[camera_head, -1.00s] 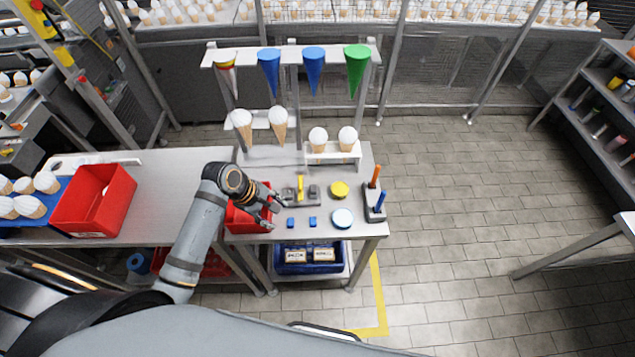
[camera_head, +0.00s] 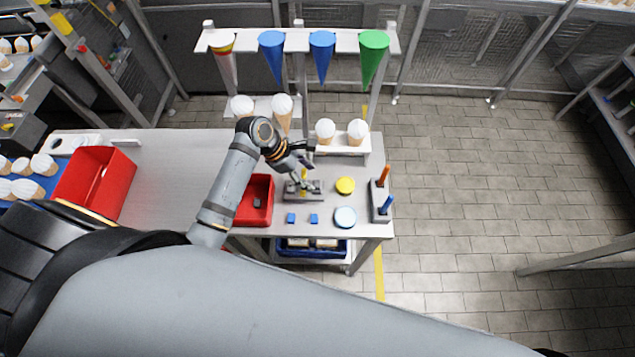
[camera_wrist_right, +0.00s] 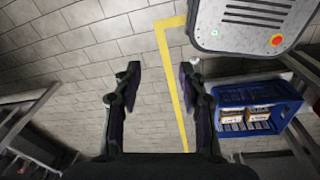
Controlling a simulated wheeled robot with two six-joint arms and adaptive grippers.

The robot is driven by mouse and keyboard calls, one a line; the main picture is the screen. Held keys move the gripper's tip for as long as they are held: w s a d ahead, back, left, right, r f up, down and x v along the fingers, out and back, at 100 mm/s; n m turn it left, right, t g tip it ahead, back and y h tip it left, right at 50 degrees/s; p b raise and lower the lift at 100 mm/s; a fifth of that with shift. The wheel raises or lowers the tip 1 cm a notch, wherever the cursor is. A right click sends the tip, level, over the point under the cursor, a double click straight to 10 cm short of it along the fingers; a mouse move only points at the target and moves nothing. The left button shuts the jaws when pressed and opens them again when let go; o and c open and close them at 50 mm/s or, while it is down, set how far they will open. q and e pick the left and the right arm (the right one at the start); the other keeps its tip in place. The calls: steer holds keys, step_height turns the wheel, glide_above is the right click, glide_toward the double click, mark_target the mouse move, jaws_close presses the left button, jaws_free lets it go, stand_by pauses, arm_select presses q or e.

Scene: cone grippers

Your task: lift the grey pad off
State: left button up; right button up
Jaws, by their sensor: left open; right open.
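A grey fixture (camera_head: 290,196) stands on the worktable with a yellow upright piece (camera_head: 304,180) at its middle. A grey pad (camera_head: 316,185) shows at its right part; the left part is partly covered by my gripper. My left gripper (camera_head: 303,166) is open, just above and behind the fixture, close to the yellow piece. Contact cannot be told. A small grey piece (camera_head: 257,203) lies in the red bin (camera_head: 268,183) left of the fixture. My right gripper (camera_wrist_right: 158,78) is open and empty over the floor in the right wrist view.
Two blue blocks (camera_head: 314,218), a yellow disc (camera_head: 345,185), a pale disc (camera_head: 345,217) and a grey holder (camera_head: 381,203) with orange and blue sticks surround the fixture. Cone racks (camera_head: 345,149) stand behind. A blue crate (camera_wrist_right: 252,96) sits below the table.

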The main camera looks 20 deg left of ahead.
mark_target(317, 183)
arm_select(q)
steer(key=shift+w+d+f+p, duration=0.15)
steer(key=shift+w+f+p, duration=0.05)
steer(key=shift+f+p, duration=0.3)
steer(key=x, duration=0.3)
steer(key=shift+f+p, duration=0.4)
steer(key=shift+f, duration=0.2)
steer(key=shift+c, duration=0.2)
steer(key=c, duration=0.7)
steer(key=shift+c, duration=0.9)
arm_select(e)
steer(key=shift+w+a+r, duration=0.15)
steer(key=shift+w+r, duration=0.8)
steer(key=shift+w, duration=0.05)
